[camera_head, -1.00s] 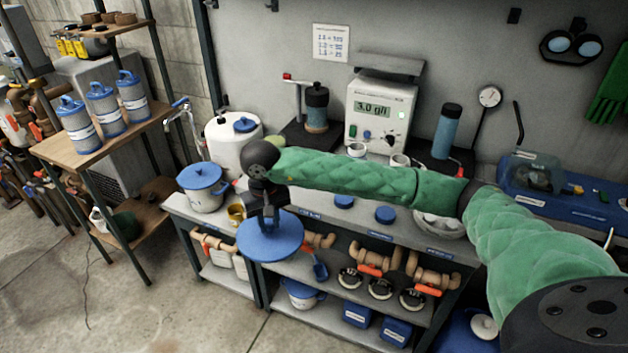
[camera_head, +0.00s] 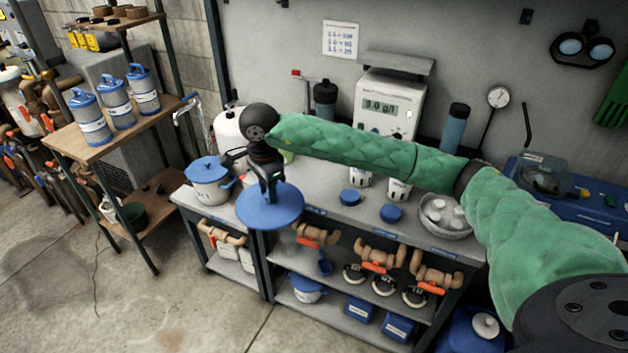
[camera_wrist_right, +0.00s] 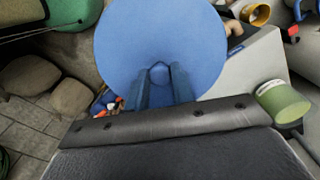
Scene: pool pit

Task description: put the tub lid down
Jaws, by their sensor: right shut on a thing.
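The tub lid is a round blue disc (camera_head: 285,212). My right gripper (camera_head: 269,190) is shut on its knob from above and holds it roughly level. In the head view the lid overlaps the front edge of the grey bench (camera_head: 325,203); I cannot tell its exact height or whether it touches. In the right wrist view the lid (camera_wrist_right: 160,40) fills the top middle, with both fingers of the gripper (camera_wrist_right: 160,80) on either side of the knob. My left gripper is not in view.
A white pot with a blue lid (camera_head: 207,180) stands left on the bench. Small blue caps (camera_head: 390,213) and a bowl (camera_head: 445,213) are to the right. A wooden rack (camera_head: 110,150) stands at far left.

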